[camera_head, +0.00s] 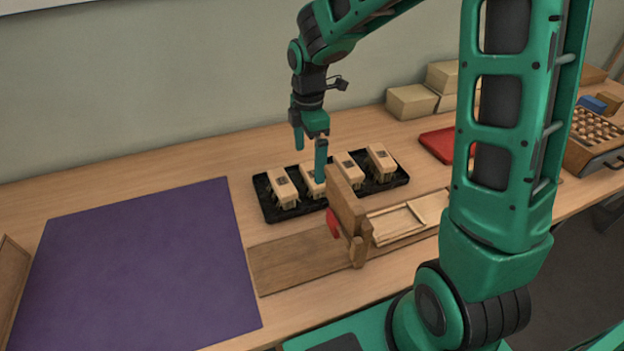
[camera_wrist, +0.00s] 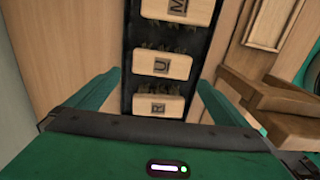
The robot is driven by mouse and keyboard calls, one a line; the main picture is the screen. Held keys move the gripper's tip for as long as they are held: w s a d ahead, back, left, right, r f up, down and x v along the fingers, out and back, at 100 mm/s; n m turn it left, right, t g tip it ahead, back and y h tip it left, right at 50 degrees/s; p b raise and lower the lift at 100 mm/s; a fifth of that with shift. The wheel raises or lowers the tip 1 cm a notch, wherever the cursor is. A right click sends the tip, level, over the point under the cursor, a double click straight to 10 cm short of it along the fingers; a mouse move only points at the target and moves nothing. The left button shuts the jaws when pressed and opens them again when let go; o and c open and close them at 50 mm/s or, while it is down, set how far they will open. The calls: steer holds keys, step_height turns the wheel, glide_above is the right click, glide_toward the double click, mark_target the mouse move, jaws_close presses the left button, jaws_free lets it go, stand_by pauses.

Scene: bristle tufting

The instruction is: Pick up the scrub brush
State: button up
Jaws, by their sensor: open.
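Several pale wooden scrub brushes with dark bristles stand in a row in a black tray (camera_head: 268,210), bristles down. The leftmost brush (camera_head: 282,185), second brush (camera_head: 307,180), third brush (camera_head: 347,168) and rightmost brush (camera_head: 381,160) show in the head view. The wrist view shows brush tops lettered R (camera_wrist: 158,107), U (camera_wrist: 162,65) and M (camera_wrist: 178,9). My gripper (camera_head: 310,166) is open and empty above the tray's left half. One finger partly hides the second brush. In the wrist view the fingers spread on either side of the row.
A wooden fixture (camera_head: 345,205) on a brown board (camera_head: 290,262) stands close in front of the tray. A purple mat (camera_head: 140,265) lies at left. A red tray (camera_head: 438,145), cardboard boxes (camera_head: 411,101) and a brown crate (camera_head: 590,155) are at right.

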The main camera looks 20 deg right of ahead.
mark_target(313, 173)
steer(key=shift+d+f, duration=0.2)
steer(key=shift+f, duration=0.95)
steer(key=shift+d+f, duration=0.15)
steer(key=shift+f, duration=0.95)
steer(key=shift+d+f, duration=0.2)
steer(key=shift+f, duration=0.95)
steer(key=c, duration=1)
steer(key=shift+r, duration=0.1)
steer(key=shift+r, duration=0.45)
steer(key=r, duration=0.3)
steer(key=shift+s+a+r, duration=0.25)
steer(key=shift+s+r, duration=0.1)
steer(key=shift+s, duration=0.05)
steer(key=s+a+r, duration=0.6)
steer(key=s, duration=0.2)
steer(key=shift+s+a+r, duration=0.15)
steer(key=shift+s+a, duration=0.15)
